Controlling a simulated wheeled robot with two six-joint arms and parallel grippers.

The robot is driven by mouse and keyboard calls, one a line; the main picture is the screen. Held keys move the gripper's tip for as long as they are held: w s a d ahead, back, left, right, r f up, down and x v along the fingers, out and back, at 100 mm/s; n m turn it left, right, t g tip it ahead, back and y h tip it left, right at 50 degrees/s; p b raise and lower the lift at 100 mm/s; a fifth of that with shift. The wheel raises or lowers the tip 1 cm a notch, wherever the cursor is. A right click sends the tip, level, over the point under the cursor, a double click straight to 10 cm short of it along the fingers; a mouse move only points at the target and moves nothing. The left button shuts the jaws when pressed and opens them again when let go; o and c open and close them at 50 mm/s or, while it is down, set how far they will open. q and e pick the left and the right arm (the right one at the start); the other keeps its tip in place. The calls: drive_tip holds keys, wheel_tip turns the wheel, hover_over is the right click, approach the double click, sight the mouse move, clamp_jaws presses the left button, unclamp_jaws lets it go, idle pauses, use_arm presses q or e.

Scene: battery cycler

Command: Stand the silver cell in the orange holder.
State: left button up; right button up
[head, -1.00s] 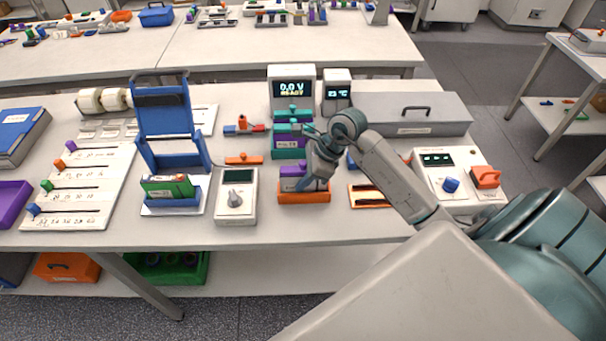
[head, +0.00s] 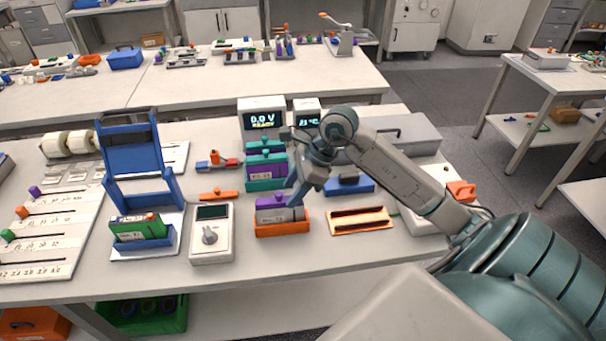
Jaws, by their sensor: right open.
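The orange holder (head: 283,229) stands near the front middle of the table. A cell with a purple top and a greyish labelled face (head: 270,214) stands upright in it. I cannot tell whether this is the silver cell, and no other plainly silver cell shows. My right gripper (head: 301,196) is open, just above and to the right of the holder, with its fingers pointing down. It hides part of the cell's right side. I cannot tell whether a finger touches the cell. My left gripper is not in view.
A white meter with a knob (head: 211,240) stands left of the holder. A flat orange tray with dark slots (head: 361,214) lies to the right. Teal holders (head: 265,157) and the cycler display (head: 263,119) stand behind. A blue rack (head: 131,155) stands left.

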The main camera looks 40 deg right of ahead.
drive_tip(key=shift+b+v, duration=0.75)
drive_tip(key=shift+v, duration=1.7)
